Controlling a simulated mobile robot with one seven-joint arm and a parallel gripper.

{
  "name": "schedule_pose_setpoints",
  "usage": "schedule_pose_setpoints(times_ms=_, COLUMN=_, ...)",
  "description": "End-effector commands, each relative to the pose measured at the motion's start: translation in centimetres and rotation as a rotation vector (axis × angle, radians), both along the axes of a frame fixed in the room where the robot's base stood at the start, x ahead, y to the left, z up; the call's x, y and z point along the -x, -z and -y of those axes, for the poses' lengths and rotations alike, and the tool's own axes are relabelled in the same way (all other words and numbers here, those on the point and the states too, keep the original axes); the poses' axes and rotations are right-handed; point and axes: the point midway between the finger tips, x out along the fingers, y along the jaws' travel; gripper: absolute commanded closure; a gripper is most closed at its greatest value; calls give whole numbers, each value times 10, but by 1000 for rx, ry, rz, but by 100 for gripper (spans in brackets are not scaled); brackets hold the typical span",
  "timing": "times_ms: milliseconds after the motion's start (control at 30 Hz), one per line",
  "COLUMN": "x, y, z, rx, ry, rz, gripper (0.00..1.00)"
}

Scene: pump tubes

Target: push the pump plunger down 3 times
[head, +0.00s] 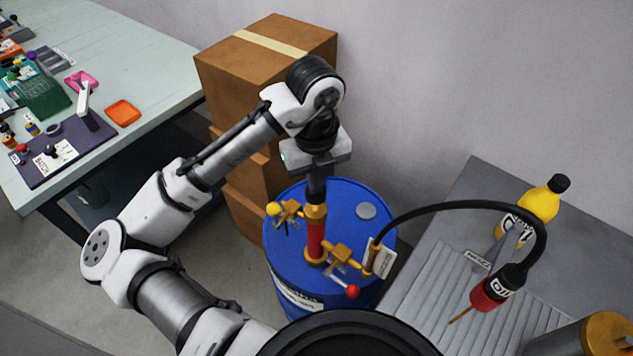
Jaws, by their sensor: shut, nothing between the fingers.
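The pump stands upright on top of a blue drum (345,196). Its red tube (315,237) has brass collars at top and bottom. My gripper (316,198) is shut and points straight down, directly above the upper brass collar (315,212). Its fingertips appear to meet the top of the pump, but I cannot tell whether they touch. The plunger itself is not clearly visible; the gripper and collar hide it.
Brass valves with a yellow knob (273,209) and a red knob (352,291) flank the tube. Cardboard boxes (262,75) stand behind my arm, and a cluttered table (150,60) is left.

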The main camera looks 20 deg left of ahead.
Motion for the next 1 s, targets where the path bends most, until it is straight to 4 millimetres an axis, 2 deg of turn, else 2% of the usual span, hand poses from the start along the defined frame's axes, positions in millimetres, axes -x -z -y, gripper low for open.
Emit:
schedule_pose_setpoints(times_ms=667, x=1, y=27, z=0, rx=0, ry=2, rz=-3, gripper=100)
schedule_pose_setpoints(times_ms=1000, x=1, y=10, z=0, rx=0, ry=1, rz=-3, gripper=100)
